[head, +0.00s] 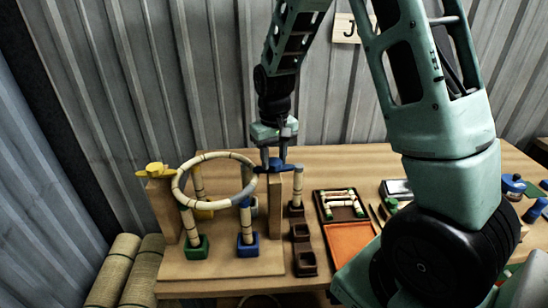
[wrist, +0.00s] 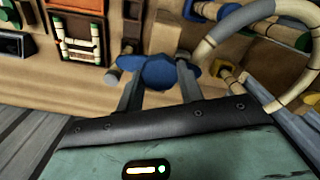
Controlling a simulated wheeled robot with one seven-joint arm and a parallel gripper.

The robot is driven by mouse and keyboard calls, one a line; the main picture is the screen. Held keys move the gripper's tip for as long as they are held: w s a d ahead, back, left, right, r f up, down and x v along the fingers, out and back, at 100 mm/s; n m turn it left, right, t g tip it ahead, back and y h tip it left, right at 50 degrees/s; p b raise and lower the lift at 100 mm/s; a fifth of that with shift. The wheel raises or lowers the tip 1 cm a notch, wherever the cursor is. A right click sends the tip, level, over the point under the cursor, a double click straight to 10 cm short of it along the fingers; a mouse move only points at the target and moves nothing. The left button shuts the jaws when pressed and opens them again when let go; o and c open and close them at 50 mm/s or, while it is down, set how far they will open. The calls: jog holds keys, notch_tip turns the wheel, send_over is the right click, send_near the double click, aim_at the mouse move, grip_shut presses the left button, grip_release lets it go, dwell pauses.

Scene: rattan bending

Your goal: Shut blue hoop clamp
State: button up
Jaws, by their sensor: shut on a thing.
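The blue hoop clamp (head: 282,167) sits on top of the right wooden post (head: 275,205). It also shows in the wrist view (wrist: 160,72), between the fingertips. My gripper (head: 275,160) points down onto the clamp from above and is shut on its blue part; the wrist view shows a finger on each side (wrist: 158,90). The pale rattan hoop (head: 215,154) lies roughly level above the board, its right side reaching the blue clamp. Whether the clamp is closed over the hoop cannot be told.
A yellow clamp (head: 156,169) tops the left post. Upright rattan pieces stand in green (head: 197,247) and blue (head: 248,246) bases under the hoop. Brown holders (head: 303,262), a tray with a small rattan frame (head: 340,206) and an orange tray (head: 350,243) lie to the right.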

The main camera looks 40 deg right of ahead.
aim_at(274, 161)
jog(key=shift+m, duration=0.4)
jog(key=o, duration=1)
jog(key=shift+r, duration=0.1)
notch_tip(274, 161, up, 17)
jog(key=b, duration=0.3)
jog(key=shift+r+b, duration=0.15)
jog(key=shift+b, duration=0.2)
jog(key=s+a+f+n+b, duration=0.15)
jog(key=s+a+f, duration=0.25)
jog(key=a, duration=0.4)
jog(key=s+a+f+n+b, duration=0.1)
jog(key=s+a+f+n, duration=0.2)
jog(key=a+f, duration=0.35)
jog(key=s+a+f+n+b, duration=0.1)
jog(key=s+a+f+n, duration=0.2)
jog(key=s, duration=0.5)
jog(key=s+a+f+n+b, duration=0.2)
jog(key=s+a+f+n, duration=0.1)
jog(key=s+a+f, duration=0.2)
jog(key=s+a, duration=0.2)
jog(key=s, duration=0.2)
jog(key=shift+s+f+y, duration=0.15)
jog(key=shift+f+y, duration=0.05)
jog(key=shift+y, duration=0.1)
